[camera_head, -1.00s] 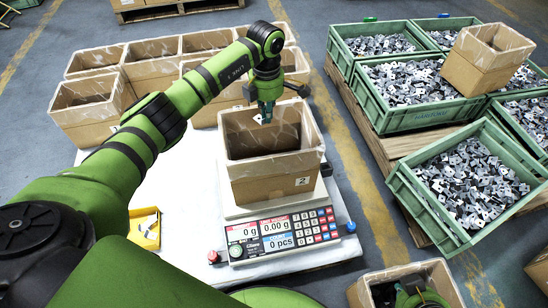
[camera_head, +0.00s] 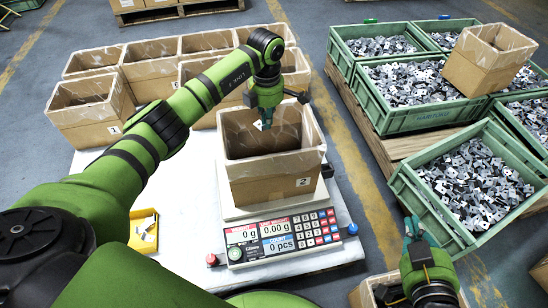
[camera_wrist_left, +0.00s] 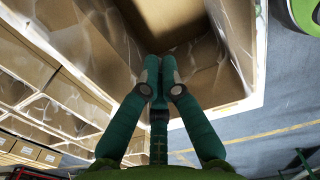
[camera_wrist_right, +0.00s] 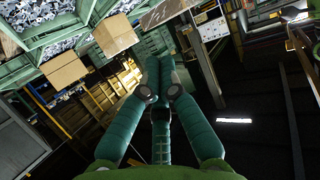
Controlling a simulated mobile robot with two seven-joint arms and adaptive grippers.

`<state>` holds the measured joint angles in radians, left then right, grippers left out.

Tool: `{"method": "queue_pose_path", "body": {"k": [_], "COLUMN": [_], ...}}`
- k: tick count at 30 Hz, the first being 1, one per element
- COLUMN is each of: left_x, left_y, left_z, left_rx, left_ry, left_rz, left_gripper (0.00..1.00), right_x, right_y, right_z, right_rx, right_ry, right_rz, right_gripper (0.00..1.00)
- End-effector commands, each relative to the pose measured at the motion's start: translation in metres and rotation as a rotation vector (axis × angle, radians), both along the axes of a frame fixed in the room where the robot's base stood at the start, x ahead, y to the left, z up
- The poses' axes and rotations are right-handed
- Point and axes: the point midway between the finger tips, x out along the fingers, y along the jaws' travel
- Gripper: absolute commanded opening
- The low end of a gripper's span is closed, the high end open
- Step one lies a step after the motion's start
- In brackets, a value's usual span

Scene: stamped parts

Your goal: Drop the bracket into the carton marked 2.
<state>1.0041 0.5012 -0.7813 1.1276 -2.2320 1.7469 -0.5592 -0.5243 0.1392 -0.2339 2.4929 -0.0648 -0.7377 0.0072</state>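The carton marked 2 (camera_head: 268,188) stands on the counting scale, open at the top. My left gripper (camera_head: 266,121) is over its opening, towards the back wall; in the left wrist view its fingertips (camera_wrist_left: 155,66) are close together above the carton's inside (camera_wrist_left: 190,25). A small pale piece, which looks like the bracket (camera_head: 257,125), shows at these fingertips in the head view. The fingers hide it in the left wrist view. My right gripper (camera_head: 413,226) is at the lower right, fingers together and empty, also in the right wrist view (camera_wrist_right: 160,66).
The scale (camera_head: 280,236) reads 0 g and 0 pcs. Several lined cartons (camera_head: 85,112) stand behind and left, one marked 1. Green crates of brackets (camera_head: 415,200) are at the right. A yellow tray (camera_head: 134,240) lies at the left. An open carton (camera_head: 362,294) is below my right gripper.

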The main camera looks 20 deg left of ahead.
Motion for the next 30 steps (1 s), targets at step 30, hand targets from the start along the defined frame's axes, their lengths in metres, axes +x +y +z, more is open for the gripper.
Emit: {"method": "queue_pose_path", "body": {"k": [30], "left_x": [0.001], "left_y": [0.0], "left_z": [0.01], "left_rx": [0.0], "left_ry": [-0.004], "left_rz": [0.001], "left_gripper": [0.33], "right_x": [0.003], "right_y": [0.003], "right_z": [0.009], "right_rx": [0.01], "right_ry": [-0.047], "right_rz": [0.007], "right_gripper": [0.0]}}
